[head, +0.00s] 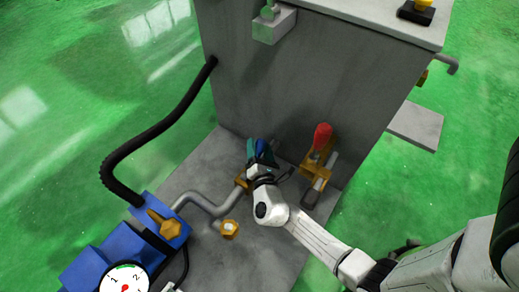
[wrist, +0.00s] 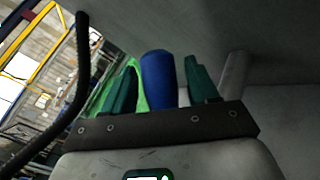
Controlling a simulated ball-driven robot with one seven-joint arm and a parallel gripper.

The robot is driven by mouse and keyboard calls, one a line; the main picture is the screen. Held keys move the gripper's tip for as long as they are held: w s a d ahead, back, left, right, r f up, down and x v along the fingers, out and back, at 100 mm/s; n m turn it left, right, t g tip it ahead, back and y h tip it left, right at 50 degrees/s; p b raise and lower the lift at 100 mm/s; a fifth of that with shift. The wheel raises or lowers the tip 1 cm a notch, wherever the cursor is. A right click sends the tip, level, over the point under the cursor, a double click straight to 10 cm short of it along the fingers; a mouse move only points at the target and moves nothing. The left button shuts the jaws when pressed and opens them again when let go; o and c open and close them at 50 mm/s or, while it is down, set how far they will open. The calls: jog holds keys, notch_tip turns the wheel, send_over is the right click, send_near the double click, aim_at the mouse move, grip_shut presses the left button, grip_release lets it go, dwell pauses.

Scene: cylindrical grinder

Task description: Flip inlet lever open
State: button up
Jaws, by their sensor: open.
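A lever with a blue handle (head: 259,146) is at my gripper, low in front of the grey machine wall. The blue handle (wrist: 158,78) stands upright between the two green fingers in the wrist view. My gripper (head: 263,153) is open, with a finger on either side of the handle; gaps show beside it. I cannot tell whether the fingers touch it. The lower part of the lever is hidden by my gripper. A second lever with a red handle (head: 322,136) stands to the right on a brass-coloured valve body (head: 316,163).
A bent grey pipe (head: 203,203) runs left to a blue unit (head: 112,250) with a round gauge (head: 124,281). A brass fitting (head: 229,229) is near the pipe. A black hose (head: 150,138) arcs to the grey cabinet (head: 300,85). Green floor lies open at left.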

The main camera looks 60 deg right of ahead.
jog(key=shift+w+d, duration=0.1)
jog(key=shift+d, duration=0.05)
grip_shut()
dwell(0.5)
